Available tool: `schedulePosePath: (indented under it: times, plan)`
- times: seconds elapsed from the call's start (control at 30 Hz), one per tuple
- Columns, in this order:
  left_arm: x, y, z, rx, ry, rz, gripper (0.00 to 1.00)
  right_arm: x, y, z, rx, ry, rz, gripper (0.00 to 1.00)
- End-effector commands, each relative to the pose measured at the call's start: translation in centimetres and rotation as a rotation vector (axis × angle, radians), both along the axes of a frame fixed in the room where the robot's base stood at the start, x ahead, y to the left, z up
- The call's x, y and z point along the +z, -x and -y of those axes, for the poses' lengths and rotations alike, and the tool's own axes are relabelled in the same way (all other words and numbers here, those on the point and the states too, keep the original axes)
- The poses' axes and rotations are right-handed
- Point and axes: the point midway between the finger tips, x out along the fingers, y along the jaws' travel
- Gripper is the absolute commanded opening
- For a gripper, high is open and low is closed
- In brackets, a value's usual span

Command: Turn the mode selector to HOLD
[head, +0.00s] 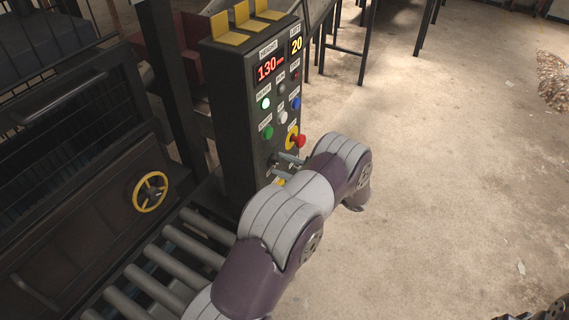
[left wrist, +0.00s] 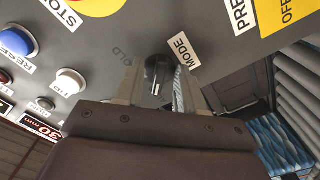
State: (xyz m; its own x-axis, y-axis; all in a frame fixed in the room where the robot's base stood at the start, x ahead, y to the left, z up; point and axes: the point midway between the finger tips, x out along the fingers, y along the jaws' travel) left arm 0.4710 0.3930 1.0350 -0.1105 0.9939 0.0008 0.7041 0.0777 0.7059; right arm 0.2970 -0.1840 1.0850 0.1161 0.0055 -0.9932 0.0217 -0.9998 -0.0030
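The mode selector is a black knob (left wrist: 158,72) under a white MODE label (left wrist: 182,50) on the grey control panel (left wrist: 225,55). Faint lettering ending in "OLD" (left wrist: 122,57) is on the panel to the left of the knob, partly hidden by a finger. My left gripper (head: 284,167) is at the lower part of the control box (head: 232,130). In the left wrist view its two fingers (left wrist: 160,92) stand apart on either side of the knob, with a small gap seemingly left. The head view mostly hides the knob behind my left gripper and arm.
A red stop button (head: 299,141) on a yellow disc sits just above the gripper. White (head: 283,117), blue (head: 296,103) and green (head: 268,132) buttons are close by. A roller conveyor (head: 160,290) and a yellow handwheel (head: 150,192) are at left.

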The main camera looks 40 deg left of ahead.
Motion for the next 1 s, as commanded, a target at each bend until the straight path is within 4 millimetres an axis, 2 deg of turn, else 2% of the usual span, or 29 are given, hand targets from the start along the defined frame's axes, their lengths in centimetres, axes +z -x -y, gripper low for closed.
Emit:
schedulePosePath:
  times: [0.03, 0.07, 0.1, 0.17, 0.57, 0.77, 1.0]
  plan:
    - [-0.01, -0.01, 0.01, 0.0, 0.0, 0.0, 0.38, -0.02, 0.0, 0.0, 0.0, 0.0, 0.0, 0.0]
    - [-0.01, -0.01, 0.02, 0.0, 0.0, 0.0, 0.32, -0.02, 0.0, 0.0, 0.0, 0.0, 0.0, 0.0]
    - [0.0, 0.0, 0.02, 0.0, 0.0, 0.0, 0.19, -0.02, 0.0, 0.0, 0.0, 0.0, 0.0, 0.0]
    - [0.01, -0.01, 0.03, 0.0, 0.0, 0.0, 0.0, -0.01, 0.0, 0.0, 0.0, 0.0, 0.0, 0.0]
    - [-0.02, 0.03, 0.05, 0.001, 0.003, -0.038, 0.0, -0.17, 0.0, 0.0, 0.0, 0.0, 0.0, 0.0]
    - [-0.11, 0.07, 0.07, 0.002, 0.015, -0.15, 0.0, -0.52, 0.0, 0.0, 0.0, 0.0, 0.0, 0.0]
    - [-0.13, 0.18, 0.08, 0.002, 0.039, -0.363, 0.0, -0.9, 0.0, 0.0, 0.0, 0.0, 0.0, 0.0]
